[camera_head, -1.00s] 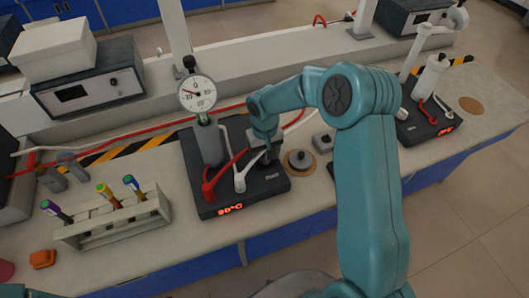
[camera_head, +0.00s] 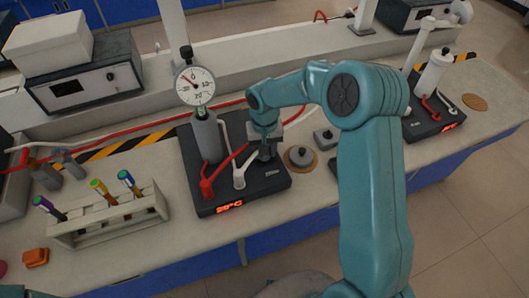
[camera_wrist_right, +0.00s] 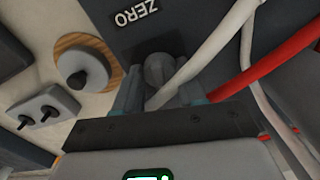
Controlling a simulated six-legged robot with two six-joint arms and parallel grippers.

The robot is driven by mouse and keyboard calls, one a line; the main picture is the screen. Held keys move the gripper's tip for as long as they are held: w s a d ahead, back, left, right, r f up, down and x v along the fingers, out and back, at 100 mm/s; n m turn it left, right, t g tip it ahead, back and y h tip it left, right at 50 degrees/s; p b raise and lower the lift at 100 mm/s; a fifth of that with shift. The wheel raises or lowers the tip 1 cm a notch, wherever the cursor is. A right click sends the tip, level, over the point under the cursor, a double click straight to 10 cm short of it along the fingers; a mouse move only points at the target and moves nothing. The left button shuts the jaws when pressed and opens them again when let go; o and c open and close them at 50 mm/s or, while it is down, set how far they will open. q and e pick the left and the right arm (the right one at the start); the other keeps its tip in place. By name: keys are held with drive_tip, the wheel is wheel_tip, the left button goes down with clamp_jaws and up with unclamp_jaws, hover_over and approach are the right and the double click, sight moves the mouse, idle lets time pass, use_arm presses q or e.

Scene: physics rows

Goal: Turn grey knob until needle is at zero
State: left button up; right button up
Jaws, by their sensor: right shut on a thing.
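The round white dial (camera_head: 194,85) stands on the grey cylinder (camera_head: 206,138) at the back of the black base unit (camera_head: 215,199). Its thin needle points to the upper left, left of the 0 at the top; the exact reading is too small to tell. The grey knob (camera_wrist_right: 158,69) sits on the base beside the ZERO label (camera_wrist_right: 136,14), partly hidden between my fingers. My right gripper (camera_head: 265,152) reaches down to the base's right part; its fingers show in the wrist view (camera_wrist_right: 156,93), shut on the knob. My left gripper is not in view.
A red lead (camera_head: 207,187) and a white lead (camera_head: 240,178) rise from the base close left of my gripper. A tube rack (camera_head: 110,219) stands at the left. A round grey piece (camera_head: 300,157) on a wooden disc sits just right of the base.

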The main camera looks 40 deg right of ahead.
drive_tip(key=shift+m+b, duration=1.3)
drive_tip(key=shift+m, duration=0.4)
drive_tip(key=shift+r, duration=0.1)
drive_tip(key=o, duration=1.1)
drive_tip(key=shift+c, duration=0.2)
wheel_tip(320, 180, up, 16)
drive_tip(key=shift+r, duration=0.15)
